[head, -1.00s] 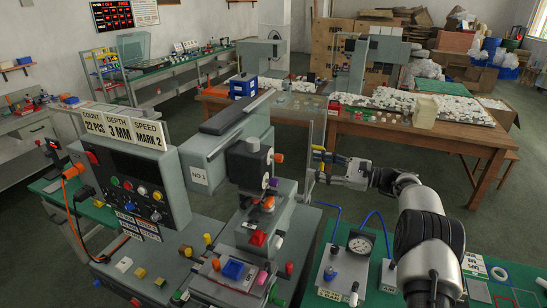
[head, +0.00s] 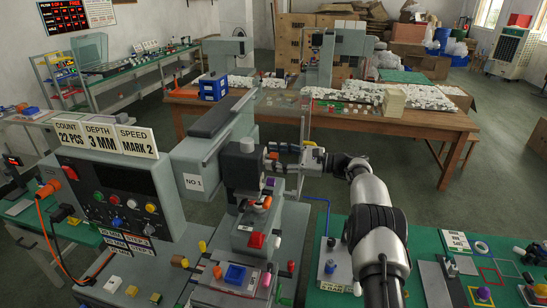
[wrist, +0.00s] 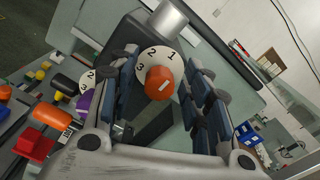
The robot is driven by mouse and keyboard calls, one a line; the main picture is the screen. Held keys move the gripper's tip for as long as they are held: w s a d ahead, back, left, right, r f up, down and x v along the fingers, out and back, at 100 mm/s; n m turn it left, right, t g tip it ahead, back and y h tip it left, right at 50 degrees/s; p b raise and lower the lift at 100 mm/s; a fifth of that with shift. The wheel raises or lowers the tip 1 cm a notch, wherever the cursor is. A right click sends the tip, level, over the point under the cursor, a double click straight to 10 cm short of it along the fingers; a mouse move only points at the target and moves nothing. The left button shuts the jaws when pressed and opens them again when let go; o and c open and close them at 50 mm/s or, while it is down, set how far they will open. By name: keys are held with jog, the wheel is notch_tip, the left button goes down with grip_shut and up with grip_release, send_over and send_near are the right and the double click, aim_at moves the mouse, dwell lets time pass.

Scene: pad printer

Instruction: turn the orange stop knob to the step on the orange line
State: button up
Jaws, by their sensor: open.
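The orange stop knob (wrist: 160,83) shows in the wrist view, with a short white mark on its face. A white dial (wrist: 154,50) behind it reads 1, 2 and 3. My gripper (wrist: 164,92) is open, with a dark finger on each side of the knob in this view. I cannot tell whether either finger touches it. In the head view my gripper (head: 281,155) is at the right side of the machine's upright head, and the knob (head: 273,155) is partly hidden by it. I cannot make out an orange line.
A black knob (wrist: 66,84) by another dial, a purple knob (wrist: 88,101) and a red block (wrist: 35,146) lie left in the wrist view. The machine's grey arm (head: 207,150) and control box (head: 118,195) stand left. Signs (head: 107,138) read 22 PCS, 3 MM, MARK 2.

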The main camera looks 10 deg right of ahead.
jog(key=shift+c, duration=0.4)
grip_shut()
